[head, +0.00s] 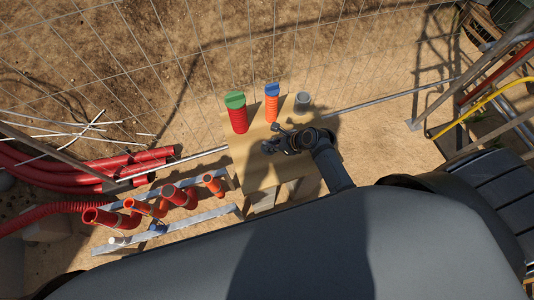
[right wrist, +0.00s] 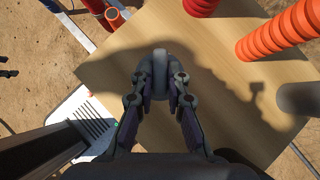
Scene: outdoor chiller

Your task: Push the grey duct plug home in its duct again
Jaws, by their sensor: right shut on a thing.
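My right gripper (head: 272,145) is over the wooden board, and in the right wrist view its two fingers (right wrist: 160,88) are closed on a grey rounded piece, which looks like the grey duct plug (right wrist: 160,62). The plug stands upright between the fingertips above the board; whether it touches the wood I cannot tell. A short grey duct (head: 302,103) stands at the board's far right corner, apart from the gripper; its side shows at the right edge of the right wrist view (right wrist: 300,99). My left gripper is not in view.
A red ribbed duct (head: 239,120) with a green plug (head: 235,99) and an orange ribbed duct (head: 271,107) with a blue plug (head: 272,89) stand on the wooden board (head: 256,172). Open red and orange pipes (head: 160,206) are at lower left. A wire fence runs behind.

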